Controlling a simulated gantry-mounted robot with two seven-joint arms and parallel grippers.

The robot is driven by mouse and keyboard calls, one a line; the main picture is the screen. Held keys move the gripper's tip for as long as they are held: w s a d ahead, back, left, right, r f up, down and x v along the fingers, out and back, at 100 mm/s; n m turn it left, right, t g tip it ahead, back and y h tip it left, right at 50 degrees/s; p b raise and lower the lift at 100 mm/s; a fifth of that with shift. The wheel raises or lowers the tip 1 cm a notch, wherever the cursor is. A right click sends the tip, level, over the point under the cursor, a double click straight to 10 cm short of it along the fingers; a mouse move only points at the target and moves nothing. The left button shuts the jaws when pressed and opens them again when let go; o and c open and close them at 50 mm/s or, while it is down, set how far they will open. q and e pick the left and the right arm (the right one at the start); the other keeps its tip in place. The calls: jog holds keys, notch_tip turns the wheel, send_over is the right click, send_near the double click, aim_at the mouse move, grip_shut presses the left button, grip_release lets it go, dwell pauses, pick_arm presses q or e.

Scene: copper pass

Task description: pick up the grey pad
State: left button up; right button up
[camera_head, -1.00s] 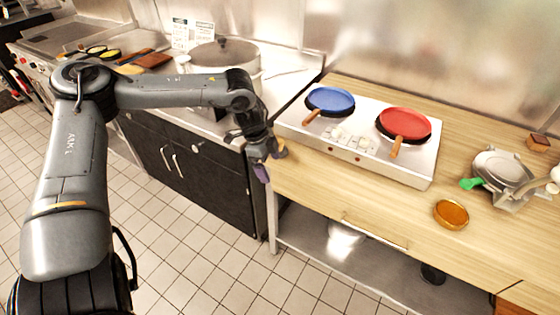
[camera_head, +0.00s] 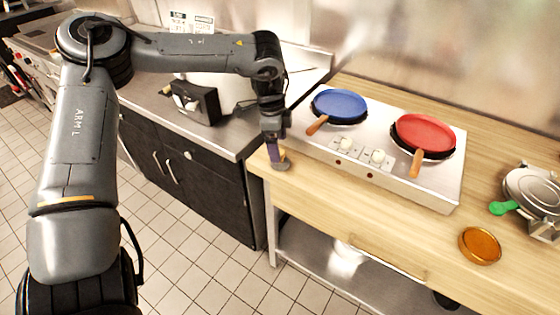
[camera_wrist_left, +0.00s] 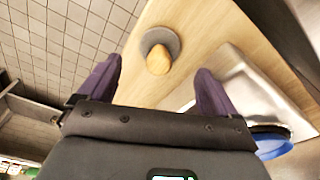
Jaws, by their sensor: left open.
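The grey pad is a flat round disc (camera_wrist_left: 173,34) near the corner of the wooden counter in the left wrist view. A tan, rounded object (camera_wrist_left: 159,60) sits on it and hides its middle. In the head view the pad (camera_head: 281,165) shows partly at the counter's left corner, beneath my left gripper (camera_head: 275,154). My left gripper points down with its purple fingers open. In the left wrist view the pad and tan object lie beyond and between the fingertips (camera_wrist_left: 160,68), with no visible contact. My right gripper is not in view.
A steel double burner (camera_head: 450,190) stands right of the pad, holding a blue pan (camera_head: 340,104) and a red pan (camera_head: 427,133). An amber dish (camera_head: 480,245) and a waffle iron (camera_head: 533,187) are farther right. The counter edge drops to the tiled floor (camera_head: 200,270).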

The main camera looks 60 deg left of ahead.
aim_at(281, 152)
pick_arm(q)
jog(key=shift+w+d+f, duration=0.15)
jog(key=shift+d+f, duration=0.05)
jog(key=shift+f, duration=1.15)
jog(key=shift+w+d+f, duration=0.15)
jog(key=shift+f, duration=1.2)
jog(key=c, duration=1.1)
jog(key=shift+r, duration=0.15)
jog(key=shift+r, duration=0.55)
jog(key=shift+r+p, duration=1.6)
jog(key=shift+r, duration=11.7)
